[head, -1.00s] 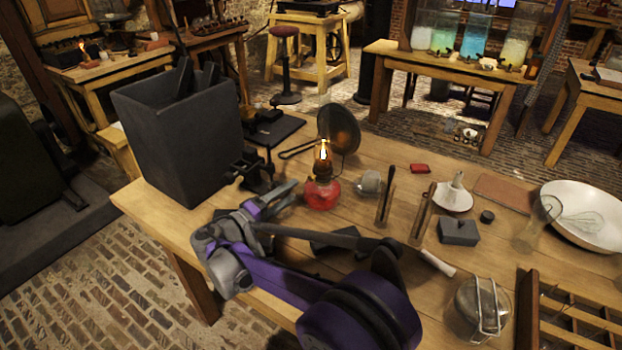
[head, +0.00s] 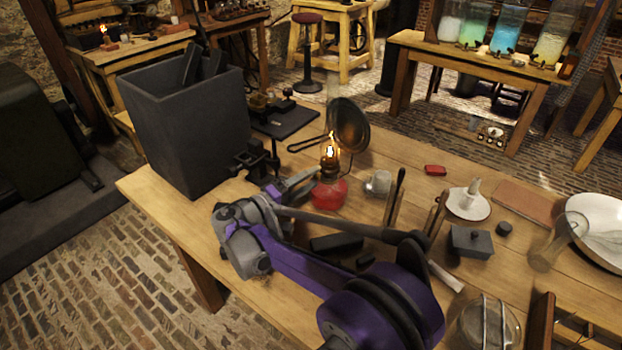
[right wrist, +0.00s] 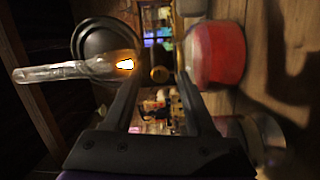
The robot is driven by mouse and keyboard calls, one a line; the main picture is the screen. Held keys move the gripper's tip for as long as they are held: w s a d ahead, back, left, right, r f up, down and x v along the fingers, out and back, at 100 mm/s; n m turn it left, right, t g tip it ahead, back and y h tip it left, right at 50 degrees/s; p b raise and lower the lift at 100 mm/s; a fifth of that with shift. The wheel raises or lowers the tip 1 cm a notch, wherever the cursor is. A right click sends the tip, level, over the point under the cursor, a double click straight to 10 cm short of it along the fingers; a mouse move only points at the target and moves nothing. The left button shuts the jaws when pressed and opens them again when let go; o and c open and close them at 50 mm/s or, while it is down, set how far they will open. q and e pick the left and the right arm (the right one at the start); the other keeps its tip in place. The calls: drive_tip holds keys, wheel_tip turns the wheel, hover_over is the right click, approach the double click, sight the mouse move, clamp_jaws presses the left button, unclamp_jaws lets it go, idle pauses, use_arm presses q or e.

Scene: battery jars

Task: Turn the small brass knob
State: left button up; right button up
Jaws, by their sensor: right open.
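The oil lamp has a red glass base (head: 328,193), a brass burner and a lit flame (head: 331,152) on the wooden table. In the right wrist view it lies sideways, with its red base (right wrist: 216,54) at right and the flame (right wrist: 125,64) and clear chimney (right wrist: 60,72) at left. The small round brass knob (right wrist: 159,74) shows between the fingertips of my right gripper (right wrist: 160,82). The gripper is open; whether a finger touches the knob I cannot tell. In the head view my right gripper (head: 305,182) is at the lamp's left side, and the knob is not discernible.
A large dark bin (head: 190,125) stands at the table's left. A round dark reflector (head: 348,125) stands right behind the lamp. A glass cup (head: 378,183), upright tools and a white funnel dish (head: 467,204) are to its right. Dark blocks lie in front.

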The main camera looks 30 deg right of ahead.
clamp_jaws()
drive_tip(key=shift+n, duration=0.3)
drive_tip(key=n, duration=0.3)
drive_tip(key=shift+p, duration=0.3)
drive_tip(key=n, duration=0.8)
drive_tip(key=shift+p, duration=0.3)
drive_tip(key=shift+n, duration=1.9)
